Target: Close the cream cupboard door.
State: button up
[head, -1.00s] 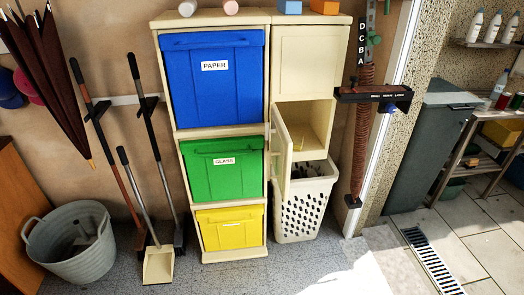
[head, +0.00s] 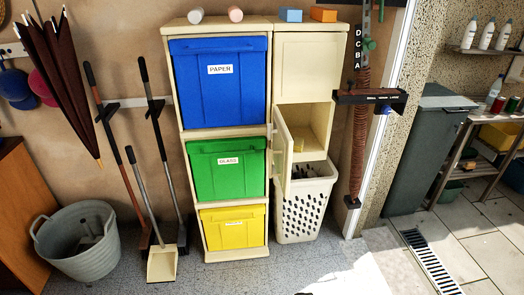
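The cream cupboard door (head: 283,151) stands open on the right column of the cream unit. It is hinged at its left edge and swings out toward me, seen nearly edge-on. My gripper is not in view.
A white laundry basket (head: 305,205) stands on the floor below the open compartment. Blue, green and yellow bins (head: 231,228) fill the left column. A dark bracket on a post (head: 370,97) stands to the right. Grey floor in front is clear.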

aim_at(281, 152)
jog(key=u, duration=0.1)
jog(key=i, duration=1)
jog(key=u, duration=1.4)
jog(key=k, duration=0.4)
jog(key=u, duration=0.5)
